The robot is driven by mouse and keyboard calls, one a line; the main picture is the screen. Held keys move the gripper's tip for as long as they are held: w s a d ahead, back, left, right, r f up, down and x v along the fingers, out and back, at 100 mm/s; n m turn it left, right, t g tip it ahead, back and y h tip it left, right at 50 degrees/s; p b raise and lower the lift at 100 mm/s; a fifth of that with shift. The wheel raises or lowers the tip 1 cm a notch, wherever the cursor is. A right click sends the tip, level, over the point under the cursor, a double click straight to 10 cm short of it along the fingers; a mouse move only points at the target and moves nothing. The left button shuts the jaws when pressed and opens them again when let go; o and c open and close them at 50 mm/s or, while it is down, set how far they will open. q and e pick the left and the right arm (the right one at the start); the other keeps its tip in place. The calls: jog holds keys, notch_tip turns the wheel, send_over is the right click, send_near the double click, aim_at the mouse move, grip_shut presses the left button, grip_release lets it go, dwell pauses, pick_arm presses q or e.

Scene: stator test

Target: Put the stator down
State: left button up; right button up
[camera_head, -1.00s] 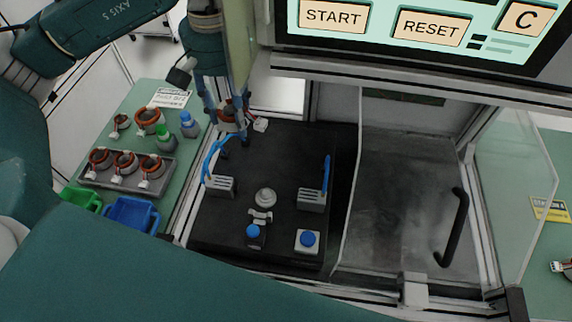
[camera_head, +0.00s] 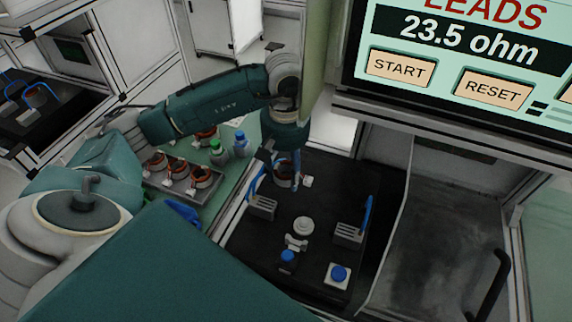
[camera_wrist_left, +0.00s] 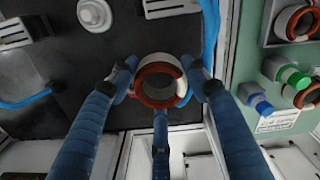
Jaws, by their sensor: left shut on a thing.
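A stator (camera_head: 283,180), a ring with copper-coloured windings and a white connector at its side, is in my left gripper (camera_head: 284,170) over the back part of the black fixture plate. In the left wrist view the stator (camera_wrist_left: 160,82) sits between the blue fingers of my left gripper (camera_wrist_left: 162,84), which are shut on it. A third finger shows below it. I cannot tell whether the stator touches the plate. My right gripper is not in view.
The black plate (camera_head: 325,195) bears a round grey knob (camera_head: 303,226), two slotted blocks with blue cables, and blue buttons (camera_head: 339,273). Left, a grey tray (camera_head: 172,190) holds several stators beside a green-capped bottle (camera_head: 217,150) and a blue-capped one (camera_head: 240,142). A screen (camera_head: 455,65) overhangs the right.

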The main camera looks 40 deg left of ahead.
aim_at(286, 190)
pick_arm(q)
jog(key=shift+f, duration=0.6)
notch_tip(286, 190, down, 2)
jog(key=shift+d+f+p, duration=0.1)
jog(key=shift+f+p, duration=0.05)
jog(key=shift+p, duration=0.3)
jog(key=shift+f, duration=0.6)
jog(key=o, duration=1.6)
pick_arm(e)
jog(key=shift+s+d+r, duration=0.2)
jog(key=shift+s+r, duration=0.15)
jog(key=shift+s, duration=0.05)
